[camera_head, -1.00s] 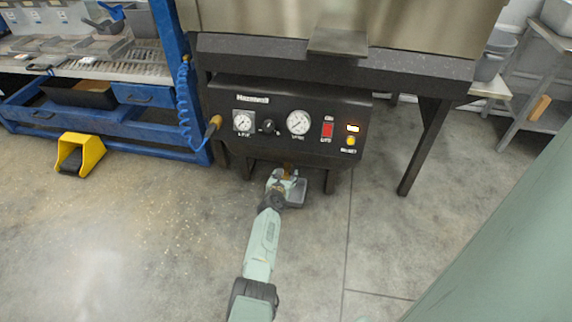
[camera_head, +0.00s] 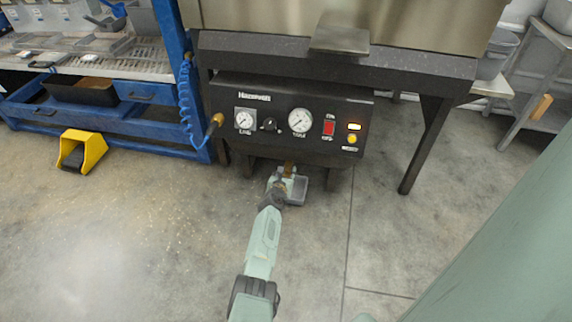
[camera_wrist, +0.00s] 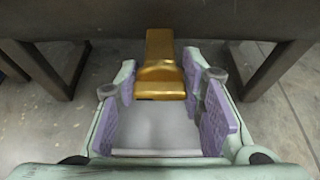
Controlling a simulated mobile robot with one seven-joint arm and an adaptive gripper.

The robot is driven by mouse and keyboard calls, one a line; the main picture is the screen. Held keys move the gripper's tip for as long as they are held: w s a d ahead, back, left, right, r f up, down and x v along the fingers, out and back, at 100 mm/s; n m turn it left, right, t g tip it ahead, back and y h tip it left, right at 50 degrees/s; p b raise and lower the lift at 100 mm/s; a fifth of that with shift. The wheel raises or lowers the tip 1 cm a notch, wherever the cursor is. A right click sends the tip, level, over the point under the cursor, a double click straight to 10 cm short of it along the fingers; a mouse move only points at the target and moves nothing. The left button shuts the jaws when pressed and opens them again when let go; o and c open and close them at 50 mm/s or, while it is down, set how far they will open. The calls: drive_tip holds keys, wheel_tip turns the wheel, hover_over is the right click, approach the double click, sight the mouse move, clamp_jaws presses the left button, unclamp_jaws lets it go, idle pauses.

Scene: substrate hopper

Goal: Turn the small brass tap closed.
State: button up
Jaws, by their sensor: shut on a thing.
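The brass tap (camera_wrist: 161,82) hangs under the black control panel, in the upper middle of the wrist view. In the head view my gripper (camera_head: 286,183) is low under the panel and covers part of the tap. The tap's handle angle cannot be made out clearly.
The black panel (camera_head: 290,91) with gauges, a knob and a red switch is directly above. Black legs (camera_head: 425,150) stand to the right. A blue bench (camera_head: 150,120) and yellow pedal (camera_head: 82,150) are left. The front floor is open.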

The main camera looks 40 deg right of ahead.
drive_tip(key=shift+r+m+p, duration=0.3)
drive_tip(key=shift+m+p, duration=0.1)
drive_tip(key=shift+p, duration=0.5)
drive_tip(key=shift+f+m+t+y+p, duration=0.25)
drive_tip(key=shift+m+t+y+p, duration=0.1)
drive_tip(key=shift+m+t+y, duration=0.25)
drive_tip(key=o, duration=1.2)
drive_tip(key=shift+c, duration=0.2)
drive_tip(key=shift+f, duration=0.15)
